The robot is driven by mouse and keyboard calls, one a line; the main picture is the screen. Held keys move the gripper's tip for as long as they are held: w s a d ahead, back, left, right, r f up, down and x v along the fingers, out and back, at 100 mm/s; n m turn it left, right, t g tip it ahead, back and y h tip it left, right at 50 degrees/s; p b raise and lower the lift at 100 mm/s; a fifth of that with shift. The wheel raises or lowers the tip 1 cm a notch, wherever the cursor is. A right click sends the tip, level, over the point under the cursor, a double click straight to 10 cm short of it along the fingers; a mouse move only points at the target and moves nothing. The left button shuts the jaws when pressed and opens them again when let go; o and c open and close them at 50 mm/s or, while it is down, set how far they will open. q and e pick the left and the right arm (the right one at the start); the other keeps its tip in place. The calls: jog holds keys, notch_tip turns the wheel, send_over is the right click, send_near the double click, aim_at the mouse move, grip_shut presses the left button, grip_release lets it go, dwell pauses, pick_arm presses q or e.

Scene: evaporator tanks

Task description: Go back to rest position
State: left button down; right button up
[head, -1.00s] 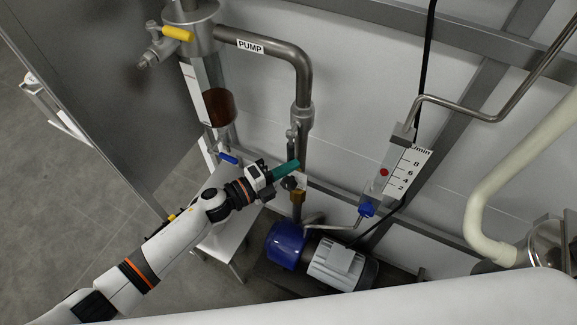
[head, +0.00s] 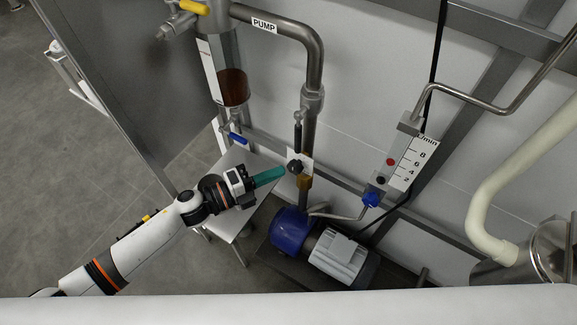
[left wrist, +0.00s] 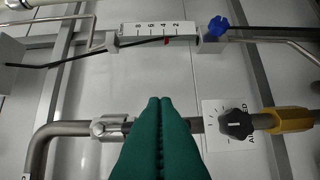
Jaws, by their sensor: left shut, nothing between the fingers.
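My left gripper (head: 268,176) has green fingers and is shut and empty. In the head view its arm comes in from the lower left, and the fingers point right toward the vertical pump pipe. In the left wrist view the shut fingers (left wrist: 160,120) lie side by side in front of a pipe (left wrist: 75,128). A black knob (left wrist: 236,124) on a white label plate is to their right, apart from them. The knob also shows in the head view (head: 295,166), just right of the fingertips. My right gripper is not in view.
A blue and grey pump motor (head: 338,256) stands below the pipe. A flow meter (head: 408,164) with a scale and a blue valve (head: 372,199) is to the right. A small white table (head: 235,200) is behind my left arm. A grey panel (head: 120,75) stands at left.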

pick_arm(q)
jog(key=w+a+f+n+t+y, duration=0.2)
jog(key=a+f+n+y, duration=0.1)
jog(key=a+f+n, duration=0.3)
jog(key=w+a+f+n+t+y, duration=0.1)
jog(key=a+f+n+t+y, duration=0.15)
jog(key=f+n+y, duration=0.4)
jog(key=s+a+f+n+g+y, duration=0.1)
jog(key=s+a+f+n+y, duration=0.15)
jog(key=s+a+f, duration=0.4)
jog(key=s+a+f+n+g+y, duration=0.1)
jog(key=a+f+n+g, duration=0.2)
jog(key=f, duration=0.7)
jog(key=s+a+f+n+g+y, duration=0.1)
jog(key=s+f+n+g, duration=0.2)
jog(key=s, duration=1.3)
jog(key=s+a+f+n+g+y+p, duration=0.1)
jog(key=s+a+f+n+g+y, duration=0.1)
jog(key=s+f+n+g, duration=0.2)
jog(key=s+f+n, duration=0.3)
jog(key=s+f, duration=0.5)
jog(key=s, duration=0.4)
jog(key=shift+s+n, duration=0.25)
jog(key=shift+n, duration=0.15)
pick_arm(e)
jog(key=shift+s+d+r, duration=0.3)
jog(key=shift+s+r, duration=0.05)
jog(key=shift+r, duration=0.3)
